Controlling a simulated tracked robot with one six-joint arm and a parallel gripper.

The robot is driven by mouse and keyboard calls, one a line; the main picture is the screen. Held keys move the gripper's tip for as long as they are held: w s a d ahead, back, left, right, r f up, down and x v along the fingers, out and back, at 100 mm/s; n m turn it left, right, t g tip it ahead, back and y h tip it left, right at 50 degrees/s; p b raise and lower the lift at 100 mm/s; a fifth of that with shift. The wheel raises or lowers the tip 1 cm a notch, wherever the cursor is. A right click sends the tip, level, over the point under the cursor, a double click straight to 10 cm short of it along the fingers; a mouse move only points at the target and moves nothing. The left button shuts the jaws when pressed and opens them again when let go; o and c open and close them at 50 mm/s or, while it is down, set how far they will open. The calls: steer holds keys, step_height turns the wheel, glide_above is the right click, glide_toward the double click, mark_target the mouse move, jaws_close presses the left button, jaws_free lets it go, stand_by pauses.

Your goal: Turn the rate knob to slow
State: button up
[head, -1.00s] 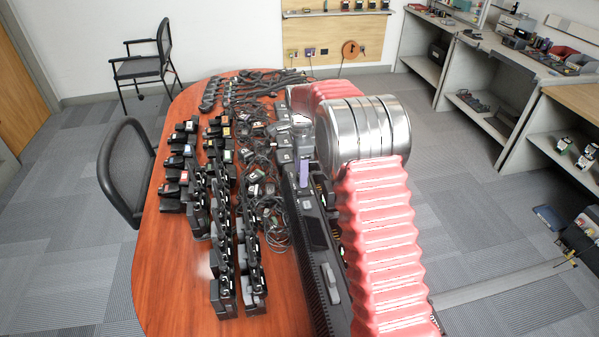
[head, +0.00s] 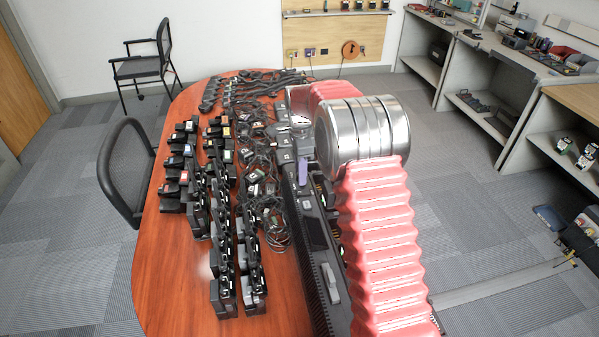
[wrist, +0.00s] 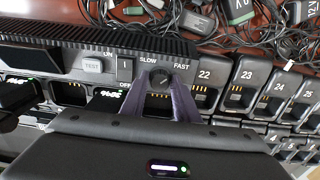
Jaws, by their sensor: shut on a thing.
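The rate knob (wrist: 160,78) is a small dark round dial on the charger panel in the wrist view, below and between the printed SLOW and FAST labels. I cannot clearly tell where its mark points. My gripper (wrist: 161,87) has its two purple fingers on either side of the knob, shut on it. In the head view my gripper (head: 302,172) reaches down to the long black charger (head: 318,233) at the table's right side; the knob is hidden there by the fingers.
Left of the knob in the wrist view are an ON/OFF rocker switch (wrist: 124,69) and a TEST button (wrist: 92,65). Numbered charging slots (wrist: 207,78) lie to the right. Tangled cables and black radios (head: 222,235) crowd the wooden table (head: 170,270).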

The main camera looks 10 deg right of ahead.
steer(key=shift+n, duration=0.4)
steer(key=n, duration=0.3)
steer(key=shift+n, duration=0.3)
steer(key=n, duration=0.4)
steer(key=shift+w+d, duration=0.1)
steer(key=n, duration=0.9)
steer(key=shift+r, duration=0.1)
steer(key=shift+n, duration=0.4)
steer(key=o, duration=1)
